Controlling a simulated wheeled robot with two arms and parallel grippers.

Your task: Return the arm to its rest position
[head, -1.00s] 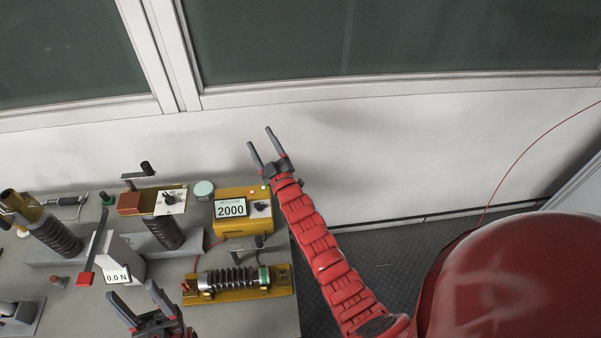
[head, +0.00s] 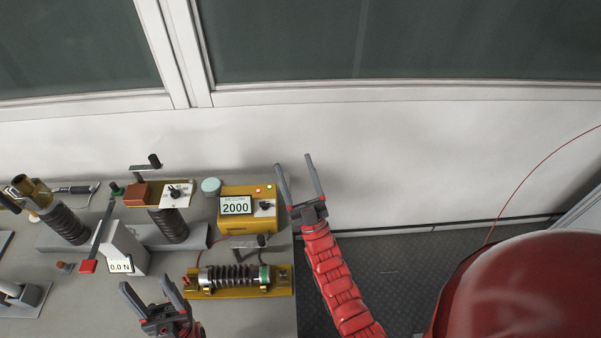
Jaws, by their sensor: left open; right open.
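My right gripper (head: 298,181) is open and empty. Its red arm reaches up from the bottom middle, and its fingers point up in front of the white wall, just right of the yellow meter. My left gripper (head: 148,295) is open and empty at the bottom, over the grey table (head: 225,315). It is left of and nearer than the ribbed fuse on its yellow base (head: 276,282). Most of the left arm is out of view.
The yellow meter (head: 260,222) reads 2000. A grey force gauge (head: 121,247) reads 0.0 N. Ribbed insulators (head: 168,226) and a round pale-green lidded item (head: 211,186) stand on the table. The floor (head: 400,265) right of the table is clear.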

